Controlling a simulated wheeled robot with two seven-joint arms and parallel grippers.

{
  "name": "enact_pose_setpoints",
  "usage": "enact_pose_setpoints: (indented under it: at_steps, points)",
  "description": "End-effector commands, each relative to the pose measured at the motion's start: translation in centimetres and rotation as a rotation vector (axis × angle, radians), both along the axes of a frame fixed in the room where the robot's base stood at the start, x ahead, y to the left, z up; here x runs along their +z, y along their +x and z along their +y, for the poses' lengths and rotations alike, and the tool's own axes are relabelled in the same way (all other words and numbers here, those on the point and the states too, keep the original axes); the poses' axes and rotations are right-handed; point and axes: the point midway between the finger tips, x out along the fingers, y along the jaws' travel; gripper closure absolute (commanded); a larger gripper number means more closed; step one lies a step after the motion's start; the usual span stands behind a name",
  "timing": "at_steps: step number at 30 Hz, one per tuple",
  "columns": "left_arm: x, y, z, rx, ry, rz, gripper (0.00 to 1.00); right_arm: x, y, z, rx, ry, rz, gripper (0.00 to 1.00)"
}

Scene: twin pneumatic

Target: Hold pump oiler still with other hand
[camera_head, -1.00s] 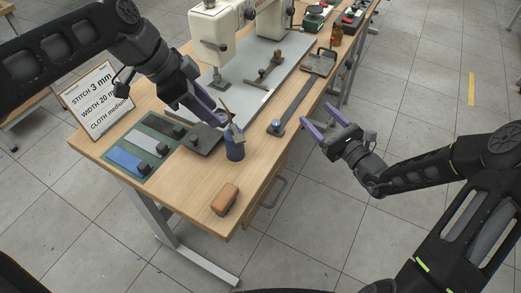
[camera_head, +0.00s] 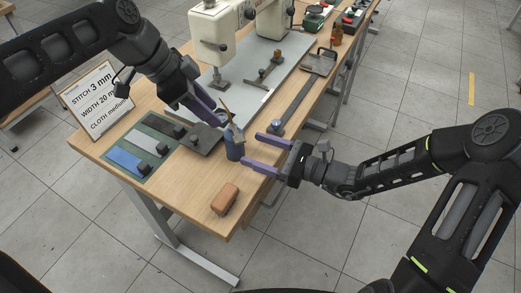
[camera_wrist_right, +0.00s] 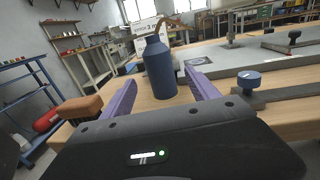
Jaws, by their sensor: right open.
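The pump oiler (camera_head: 235,148) is a dark blue bottle with a thin brownish spout, standing upright near the table's front edge. It also shows in the right wrist view (camera_wrist_right: 159,72), ahead and in line with the gap between my right fingers. My right gripper (camera_head: 255,150) is open, its purple fingers pointing left at the oiler from the right side. The fingertips are close to the bottle; whether they touch it is unclear. My left gripper (camera_head: 212,112) is just left of the oiler's top, over the dark plate. Its jaw opening is hard to make out.
A brown block (camera_head: 225,199) lies on the table (camera_head: 192,190) in front of the oiler. The sewing machine (camera_head: 213,38) stands behind. A long metal bar with a blue knob (camera_head: 276,127) lies close to my right fingers. Colored swatches (camera_head: 125,161) lie left.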

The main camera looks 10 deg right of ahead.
Motion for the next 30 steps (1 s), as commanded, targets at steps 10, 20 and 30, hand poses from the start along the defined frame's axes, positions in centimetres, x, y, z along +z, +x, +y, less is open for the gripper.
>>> enact_pose_setpoints:
  at_steps: [10,20,30]
  points:
    - [0.0,0.0,0.0,0.0,0.0,0.0,0.64,0.0,2.2,3.9,0.002,0.002,-0.001,0.31]
    - [0.0,0.0,0.0,0.0,0.0,0.0,0.64,0.0,3.7,6.4,0.0,-0.001,0.001,0.31]
    - [0.0,0.0,0.0,0.0,0.0,0.0,0.64,0.0,3.8,6.3,-0.001,0.0,0.0,0.39]
